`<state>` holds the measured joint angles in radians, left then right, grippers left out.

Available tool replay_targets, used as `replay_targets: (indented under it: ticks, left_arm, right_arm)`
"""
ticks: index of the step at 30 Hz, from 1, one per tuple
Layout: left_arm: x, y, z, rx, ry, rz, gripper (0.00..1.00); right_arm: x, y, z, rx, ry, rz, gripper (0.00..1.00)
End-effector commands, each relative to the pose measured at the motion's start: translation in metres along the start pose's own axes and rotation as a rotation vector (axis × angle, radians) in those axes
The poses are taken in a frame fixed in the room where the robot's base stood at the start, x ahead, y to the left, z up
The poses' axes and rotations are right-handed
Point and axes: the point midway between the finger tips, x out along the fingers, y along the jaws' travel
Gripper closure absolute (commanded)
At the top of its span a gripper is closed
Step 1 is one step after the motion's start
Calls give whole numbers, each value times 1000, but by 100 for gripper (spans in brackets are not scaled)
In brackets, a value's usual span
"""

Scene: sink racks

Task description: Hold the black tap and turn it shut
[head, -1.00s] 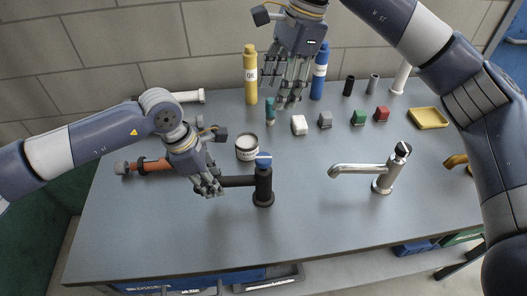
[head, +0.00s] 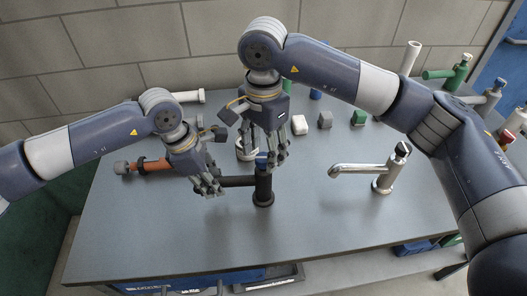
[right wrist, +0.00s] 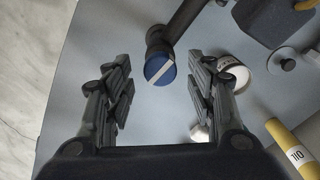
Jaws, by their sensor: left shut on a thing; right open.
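The black tap (head: 264,190) stands upright on the grey counter, its spout pointing left. Its blue cap with a white stripe (right wrist: 158,70) shows in the right wrist view and partly in the head view. My left gripper (head: 208,188) is shut on the free end of the spout. My right gripper (head: 264,165) is open, pointing down, with its fingers over and behind the cap in the head view. In the right wrist view the cap lies between the two spread fingers, with a gap on both sides.
A chrome tap (head: 383,178) stands to the right. A white-labelled tin (right wrist: 232,72) is close behind the black tap. An orange pipe piece (head: 152,165) lies at left. White (head: 299,125), grey and green blocks sit at the back. The counter's front is clear.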

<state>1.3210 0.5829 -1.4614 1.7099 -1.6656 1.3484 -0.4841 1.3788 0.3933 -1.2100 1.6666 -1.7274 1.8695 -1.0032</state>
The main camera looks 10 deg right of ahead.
Motion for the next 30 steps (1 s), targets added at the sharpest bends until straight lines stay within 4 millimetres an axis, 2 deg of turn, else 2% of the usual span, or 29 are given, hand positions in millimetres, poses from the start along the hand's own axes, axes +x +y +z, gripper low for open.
replay_targets:
  ticks: [4, 13, 14, 19, 20, 30]
  left_arm:
    - [1, 0, 0, 0, 0, -1, 99]
    - [1, 0, 0, 0, -1, -1, 99]
    - [1, 0, 0, 0, -1, -1, 99]
    - [1, 0, 0, 0, -1, -1, 99]
    - [1, 0, 0, 0, -1, -1, 99]
    - [0, 0, 0, 0, -1, 0, 99]
  right_arm:
    - [11, 0, 0, 0, -1, 1, 49]
    - [13, 0, 0, 0, 0, -1, 49]
    - [13, 0, 0, 0, 0, -1, 53]
    - [13, 0, 0, 0, 0, 0, 92]
    - [13, 0, 0, 0, 0, 0, 94]
    - [13, 0, 0, 32, -1, 0, 95]
